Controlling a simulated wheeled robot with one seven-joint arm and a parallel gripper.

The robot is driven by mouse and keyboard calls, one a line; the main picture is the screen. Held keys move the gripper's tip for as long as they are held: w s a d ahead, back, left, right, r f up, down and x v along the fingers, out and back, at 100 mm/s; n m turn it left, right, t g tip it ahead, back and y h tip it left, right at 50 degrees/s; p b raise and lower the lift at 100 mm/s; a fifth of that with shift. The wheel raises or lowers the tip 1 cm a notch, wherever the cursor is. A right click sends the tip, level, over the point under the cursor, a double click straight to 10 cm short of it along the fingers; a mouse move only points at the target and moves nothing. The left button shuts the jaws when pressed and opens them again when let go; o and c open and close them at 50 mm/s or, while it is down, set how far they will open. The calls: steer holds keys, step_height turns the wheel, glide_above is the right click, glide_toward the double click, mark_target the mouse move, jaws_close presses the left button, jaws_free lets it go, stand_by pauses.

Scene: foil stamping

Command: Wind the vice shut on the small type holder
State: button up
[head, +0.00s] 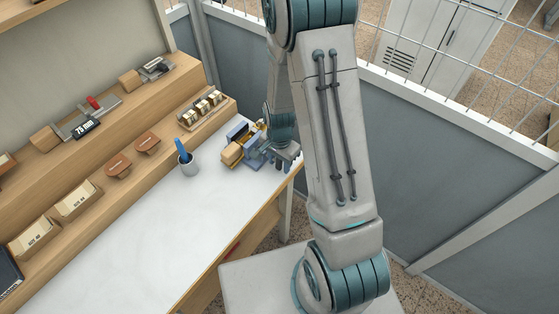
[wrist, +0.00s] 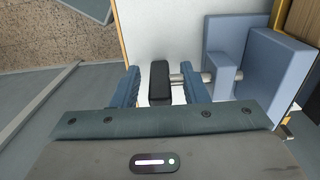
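The blue-grey vice (head: 240,132) stands at the far right end of the white worktop; it fills the right of the wrist view (wrist: 272,62). Its screw shaft (wrist: 189,78) ends in a black handle (wrist: 160,82). My gripper (head: 287,157) is at the handle. In the wrist view my gripper (wrist: 161,88) is open, one finger on each side of the black handle, with a visible gap on both sides. A tan and brass-coloured block (head: 232,153) sits at the vice; I cannot tell for sure that it is the small type holder. The jaws' contact with it is hidden.
A grey cup (head: 189,167) with a blue tool stands left of the vice. A wooden rack of small blocks (head: 202,109) is behind it. Stepped wooden shelves (head: 165,122) run along the back. The front white worktop (head: 150,245) is clear. A mesh-topped fence (head: 440,105) stands right of my arm.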

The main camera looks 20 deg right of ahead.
jaws_close()
steer(key=shift+f+y, duration=0.1)
steer(key=shift+y, duration=0.2)
steer(key=shift+g+y+b, duration=0.3)
steer(key=shift+g, duration=0.1)
jaws_free()
step_height(320, 180, up, 14)
steer(key=d+b, duration=0.1)
steer(key=shift+w+d, duration=0.2)
steer(key=shift+w, duration=0.25)
